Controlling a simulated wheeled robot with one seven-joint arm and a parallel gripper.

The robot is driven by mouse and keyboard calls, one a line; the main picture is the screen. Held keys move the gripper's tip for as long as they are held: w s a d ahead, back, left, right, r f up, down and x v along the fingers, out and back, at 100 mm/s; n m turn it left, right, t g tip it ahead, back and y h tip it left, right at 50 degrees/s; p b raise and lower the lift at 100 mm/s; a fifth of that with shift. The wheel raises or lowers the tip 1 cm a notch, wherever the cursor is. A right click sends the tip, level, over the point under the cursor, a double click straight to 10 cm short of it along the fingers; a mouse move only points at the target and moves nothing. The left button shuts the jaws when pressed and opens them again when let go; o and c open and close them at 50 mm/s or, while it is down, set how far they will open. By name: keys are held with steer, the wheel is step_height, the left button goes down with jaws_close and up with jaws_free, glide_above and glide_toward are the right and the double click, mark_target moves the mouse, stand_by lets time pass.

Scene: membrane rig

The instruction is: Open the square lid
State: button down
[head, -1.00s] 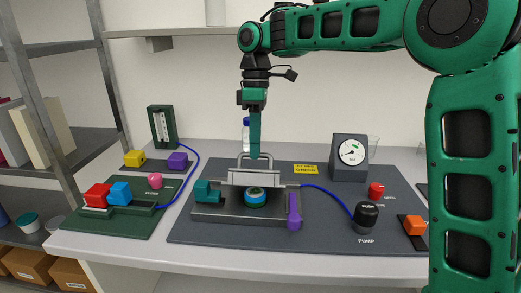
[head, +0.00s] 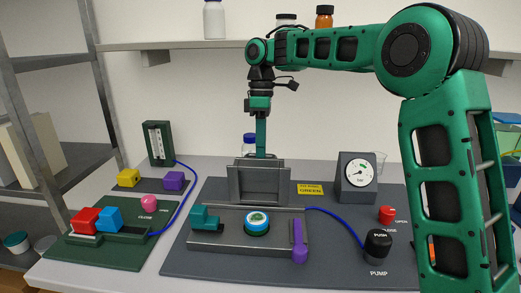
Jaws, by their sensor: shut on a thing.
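The square lid (head: 258,185) is a grey plate that stands steeply raised at the back of the grey metal base (head: 225,243). My gripper (head: 261,155) points down at the lid's top edge and is shut on its handle, which is mostly hidden behind the fingers and lid. In front of the lid, a round blue, green and white part (head: 257,222) sits exposed in the base. A teal clamp (head: 205,219) is at the base's left and a purple lever (head: 299,241) at its right.
A gauge box (head: 357,177) stands at back right, with a black push knob (head: 377,244) and red button (head: 386,214) before it. A blue hose (head: 335,217) runs to the base. Red (head: 84,220) and blue (head: 109,217) blocks sit on the green board (head: 120,255).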

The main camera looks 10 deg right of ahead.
steer(key=shift+w+a, duration=0.2)
steer(key=shift+a, duration=0.05)
steer(key=c, duration=1.8)
jaws_free()
steer(key=shift+d, duration=0.1)
steer(key=r, duration=0.3)
steer(key=w+r, duration=0.1)
steer(key=r, duration=0.3)
steer(key=w+r, duration=0.1)
steer(key=r, duration=0.2)
steer(key=shift+w+d+r, duration=0.1)
steer(key=shift+d+r, duration=0.1)
steer(key=shift+r, duration=0.05)
